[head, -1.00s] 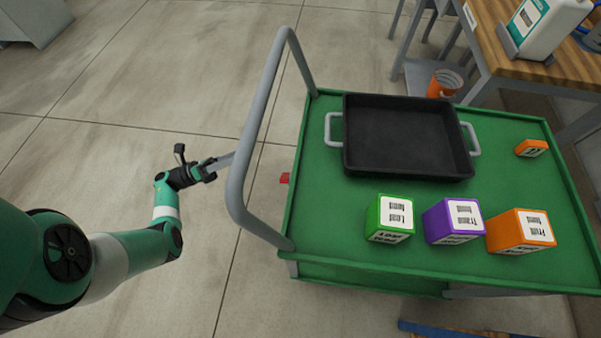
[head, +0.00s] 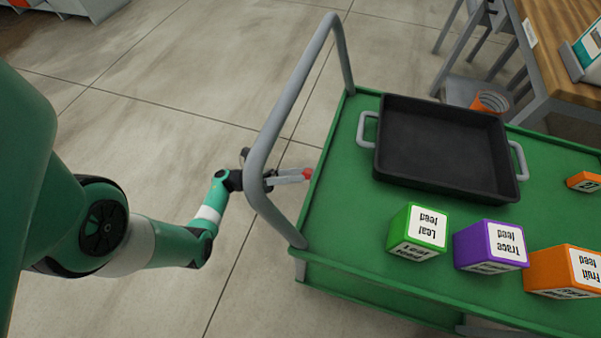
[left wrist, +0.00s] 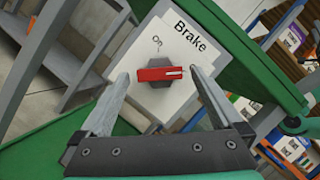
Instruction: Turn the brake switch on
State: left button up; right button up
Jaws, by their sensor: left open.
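The brake switch (left wrist: 160,74) is a red bar on a grey knob, on a white plate (left wrist: 185,45) labelled "Brake". In the left wrist view the bar lies crosswise, its white line at the right end. The "On" mark is above it. In the head view the red switch (head: 307,174) shows at the cart's left side. My left gripper (head: 292,178) is open behind the cart's handle, reaching to the switch. In the left wrist view its fingers (left wrist: 160,78) stand either side of the bar's ends; I cannot tell whether they touch. My right gripper is out of view.
The green cart (head: 340,215) has a grey push handle (head: 262,140) close to my left arm. It carries a black tray (head: 440,150), green (head: 418,232), purple (head: 490,245) and orange (head: 565,270) boxes, and a small orange block (head: 583,182). Floor left of the cart is clear.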

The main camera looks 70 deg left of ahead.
pick_arm(q)
jog(key=shift+w+d+r, duration=0.1)
jog(key=shift+w+d, duration=0.1)
jog(key=shift+w, duration=0.15)
jog(key=c, duration=1.4)
jog(key=shift+o, duration=0.2)
jog(key=shift+r, duration=0.1)
